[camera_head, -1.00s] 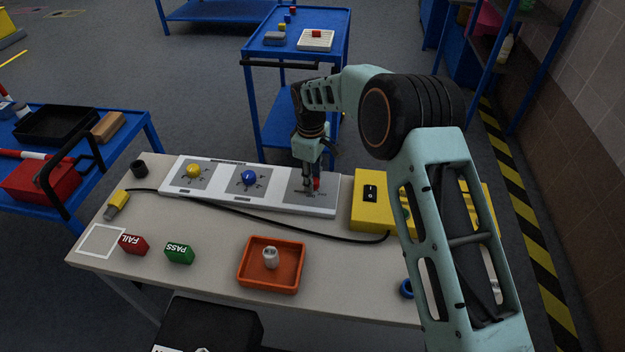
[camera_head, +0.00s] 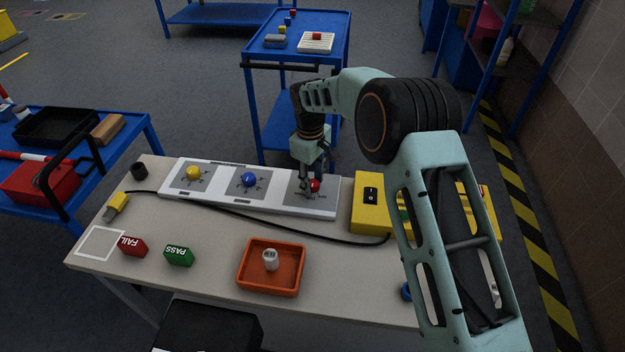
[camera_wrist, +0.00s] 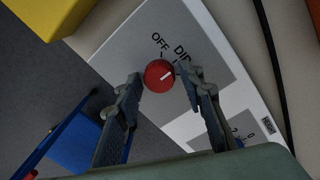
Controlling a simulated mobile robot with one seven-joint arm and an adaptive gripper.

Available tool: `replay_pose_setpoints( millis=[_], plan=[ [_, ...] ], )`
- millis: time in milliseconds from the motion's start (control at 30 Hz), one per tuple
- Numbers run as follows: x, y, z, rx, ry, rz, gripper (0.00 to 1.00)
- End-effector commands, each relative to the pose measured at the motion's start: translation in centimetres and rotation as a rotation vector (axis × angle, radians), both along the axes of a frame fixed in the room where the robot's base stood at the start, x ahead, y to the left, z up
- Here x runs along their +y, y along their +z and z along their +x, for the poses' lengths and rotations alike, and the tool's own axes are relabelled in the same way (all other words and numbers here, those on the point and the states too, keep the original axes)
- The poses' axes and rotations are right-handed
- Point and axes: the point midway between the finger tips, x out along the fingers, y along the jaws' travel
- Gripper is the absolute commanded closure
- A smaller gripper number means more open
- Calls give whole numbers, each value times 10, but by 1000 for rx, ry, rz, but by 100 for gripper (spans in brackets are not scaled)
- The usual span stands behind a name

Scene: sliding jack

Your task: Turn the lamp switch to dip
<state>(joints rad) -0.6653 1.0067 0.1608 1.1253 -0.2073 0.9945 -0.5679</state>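The lamp switch is a red round knob (camera_head: 315,186) at the right end of a white panel (camera_head: 270,202) on the table. In the wrist view the red knob (camera_wrist: 158,76) has a white pointer mark aimed right and slightly up. The labels OFF and DIP (camera_wrist: 183,55) are printed beyond it; any label further right is hidden by a finger. My gripper (camera_wrist: 160,75) is open, with one finger on each side of the knob and small gaps to it. In the head view my gripper (camera_head: 314,182) is down at the panel.
A yellow knob (camera_head: 193,173) and a blue knob (camera_head: 249,179) sit left on the same panel. A yellow switch box (camera_head: 372,215) stands close on the right. A black cable (camera_head: 300,228) runs in front. An orange tray (camera_head: 271,285) holds a small pale cylinder.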

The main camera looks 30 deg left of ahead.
Motion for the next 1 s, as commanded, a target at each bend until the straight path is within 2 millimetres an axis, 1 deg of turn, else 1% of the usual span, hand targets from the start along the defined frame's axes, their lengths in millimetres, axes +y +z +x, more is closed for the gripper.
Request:
replay_pose_setpoints(
  millis=[300, 367, 433, 567, 800, 900, 1000],
  plan=[
    [0, 1, 0, 0, 0, 0, 56],
    [0, 3, 0, -1, 0, 1, 56],
    [0, 10, 0, -2, 0, 2, 56],
    [1, 33, 0, -4, 0, 4, 56],
    [1, 84, -3, -4, 0, 4, 56],
    [1, 100, -4, -2, 0, 2, 56],
    [1, 112, -5, -2, 0, 2, 56]
  ],
)
